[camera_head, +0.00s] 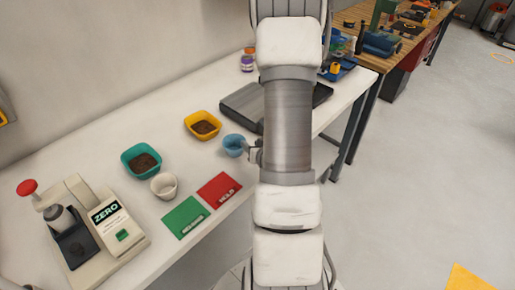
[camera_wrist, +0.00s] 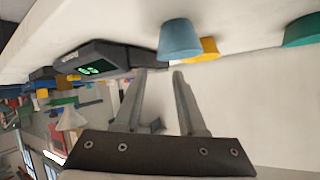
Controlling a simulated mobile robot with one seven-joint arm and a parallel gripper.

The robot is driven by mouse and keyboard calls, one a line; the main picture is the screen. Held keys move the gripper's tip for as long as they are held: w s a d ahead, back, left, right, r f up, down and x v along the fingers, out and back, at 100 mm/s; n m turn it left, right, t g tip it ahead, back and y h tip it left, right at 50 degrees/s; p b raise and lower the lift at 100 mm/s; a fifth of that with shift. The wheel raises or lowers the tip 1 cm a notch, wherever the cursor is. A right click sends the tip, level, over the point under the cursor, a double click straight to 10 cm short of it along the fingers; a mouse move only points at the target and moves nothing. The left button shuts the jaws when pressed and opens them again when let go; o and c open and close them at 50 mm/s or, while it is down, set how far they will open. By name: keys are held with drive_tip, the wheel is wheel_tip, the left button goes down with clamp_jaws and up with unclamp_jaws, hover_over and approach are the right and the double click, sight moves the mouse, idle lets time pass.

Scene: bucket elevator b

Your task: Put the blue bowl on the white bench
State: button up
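The wrist view looks inverted. There the blue bowl (camera_wrist: 179,42) lies beyond the fingertips, not between them. My gripper (camera_wrist: 159,74) shows two fingers apart with nothing between them, so it is open and empty.
A yellow bowl (camera_head: 202,125) and a teal bowl (camera_head: 141,160) hold dark material. A white cup (camera_head: 164,186), red card (camera_head: 219,190), green card (camera_head: 186,217) and a press-like device (camera_head: 90,235) stand left. A dark scale (camera_wrist: 95,60) is beside the bowl.

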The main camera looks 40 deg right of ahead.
drive_tip(key=p+v, duration=0.5)
drive_tip(key=p, duration=0.5)
drive_tip(key=shift+s+a+r, duration=0.1)
drive_tip(key=shift+s+r, duration=0.05)
drive_tip(key=shift+s, duration=0.05)
idle(0.5)
